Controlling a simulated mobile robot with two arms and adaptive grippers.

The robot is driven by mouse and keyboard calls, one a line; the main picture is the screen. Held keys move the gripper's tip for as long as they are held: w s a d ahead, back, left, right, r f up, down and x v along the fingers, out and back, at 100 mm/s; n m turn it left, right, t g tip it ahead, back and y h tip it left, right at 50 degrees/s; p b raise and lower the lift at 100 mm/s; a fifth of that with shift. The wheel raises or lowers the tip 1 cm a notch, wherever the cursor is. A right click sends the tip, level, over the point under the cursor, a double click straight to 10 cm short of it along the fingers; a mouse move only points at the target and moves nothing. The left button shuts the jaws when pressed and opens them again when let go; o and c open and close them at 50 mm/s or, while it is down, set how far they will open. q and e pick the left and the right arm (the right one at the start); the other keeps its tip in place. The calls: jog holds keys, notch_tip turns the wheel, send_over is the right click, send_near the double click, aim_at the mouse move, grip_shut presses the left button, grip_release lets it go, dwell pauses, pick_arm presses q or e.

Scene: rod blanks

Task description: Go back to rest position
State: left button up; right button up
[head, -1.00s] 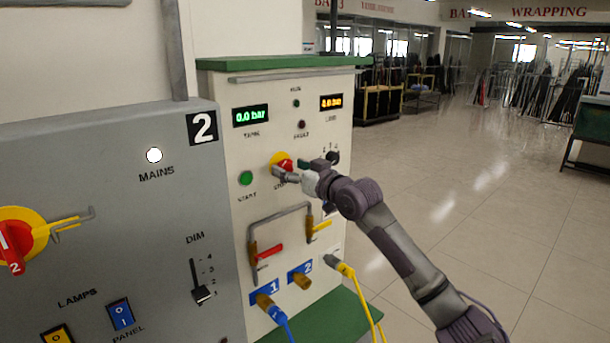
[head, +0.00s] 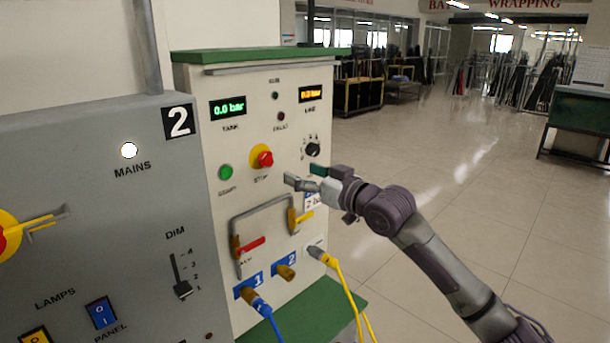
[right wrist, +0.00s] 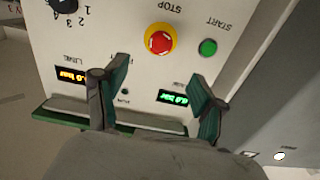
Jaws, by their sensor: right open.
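My right gripper (head: 304,177) is open and empty in front of the cream panel (head: 228,148), below and to the right of the red stop button (head: 264,159) on its yellow collar. It stands apart from the button in the head view. In the right wrist view its two green-lined fingers (right wrist: 158,92) are spread, with the stop button (right wrist: 161,40) and the green start button (right wrist: 208,47) beyond them. The selector knob (head: 312,149) is just above the gripper in the head view. My left gripper is in neither view.
A grey cabinet (head: 90,210) with switches stands at the left. The cream panel carries a pipe loop (head: 262,208) with red and yellow levers, and blue (head: 262,307) and yellow (head: 345,285) hoses below. Open tiled floor (head: 450,170) lies to the right.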

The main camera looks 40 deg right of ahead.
dwell(0.3)
